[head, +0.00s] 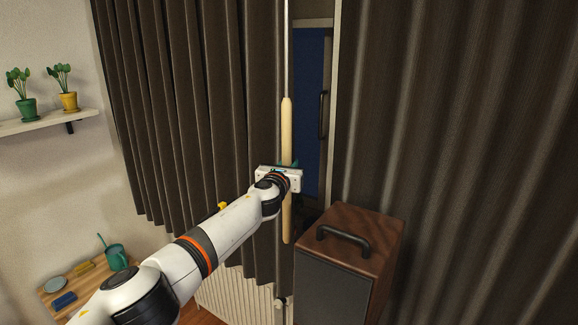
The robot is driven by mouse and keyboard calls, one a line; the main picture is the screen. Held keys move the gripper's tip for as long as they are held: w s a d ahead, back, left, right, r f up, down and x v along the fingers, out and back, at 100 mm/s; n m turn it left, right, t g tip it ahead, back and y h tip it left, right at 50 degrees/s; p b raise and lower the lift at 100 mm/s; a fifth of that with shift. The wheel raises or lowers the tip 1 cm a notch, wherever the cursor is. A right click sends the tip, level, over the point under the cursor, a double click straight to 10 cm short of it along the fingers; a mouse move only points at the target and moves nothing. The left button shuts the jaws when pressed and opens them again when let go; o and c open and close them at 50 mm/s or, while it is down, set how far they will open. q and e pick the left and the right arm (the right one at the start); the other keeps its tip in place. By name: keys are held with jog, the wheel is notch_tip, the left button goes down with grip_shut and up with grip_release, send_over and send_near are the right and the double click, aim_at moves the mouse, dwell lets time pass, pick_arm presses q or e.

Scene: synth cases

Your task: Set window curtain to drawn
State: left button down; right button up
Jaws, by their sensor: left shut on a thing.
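Dark brown curtains hang in two panels, a left panel (195,110) and a right panel (460,150). Between them a narrow gap shows a dark blue pane (308,110) with a black handle (322,113). A pale wooden draw rod (287,125) hangs upright on a thin light stem at the edge of the left panel. My left gripper (286,168) is shut on the rod around its middle. Its fingers are mostly hidden behind the gripper's body. My right gripper is not in view.
A brown wooden box with a black handle (343,239) stands below the gap, close right of the rod. A white radiator (235,300) is under the left panel. A shelf (45,123) with two potted plants and a small wooden table (88,286) are at left.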

pick_arm(q)
jog(key=c, duration=1.3)
grip_release()
jog(key=shift+d+r, duration=0.1)
jog(key=shift+o, duration=0.3)
jog(key=shift+d, duration=0.1)
jog(key=v, duration=1.2)
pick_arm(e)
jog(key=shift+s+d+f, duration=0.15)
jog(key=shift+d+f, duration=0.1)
pick_arm(q)
jog(key=shift+w+b, duration=0.1)
jog(key=shift+b, duration=0.2)
